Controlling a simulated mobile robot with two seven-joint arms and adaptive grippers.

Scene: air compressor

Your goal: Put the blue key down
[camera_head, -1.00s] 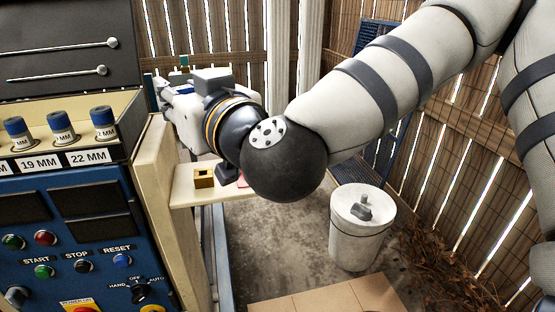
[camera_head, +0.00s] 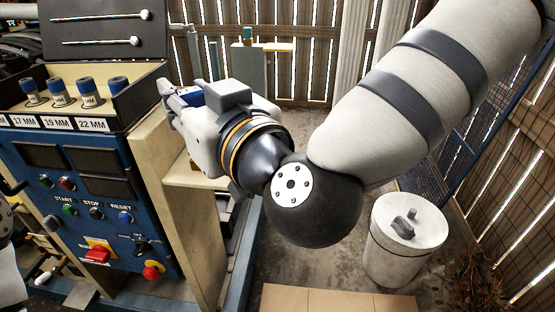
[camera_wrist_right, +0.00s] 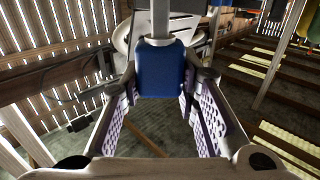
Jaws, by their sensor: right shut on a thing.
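The blue key (camera_wrist_right: 160,70) shows in the right wrist view as a blue block with a pale metal shaft rising from its far end. My right gripper (camera_wrist_right: 160,92) is shut on it, with a purple-padded finger on each side. In the head view my right gripper (camera_head: 176,100) points left, beside the case of blue-topped sockets, and a bit of the blue key (camera_head: 190,97) shows at its fingers. The key hangs clear of any surface that I can see. My left gripper is not in view.
Several blue-topped sockets (camera_head: 59,92) stand in a labelled case above the blue control panel (camera_head: 85,215). A pale wooden ledge (camera_head: 195,178) lies below my right gripper, partly hidden by it. A white drum (camera_head: 385,255) stands on the floor at the right.

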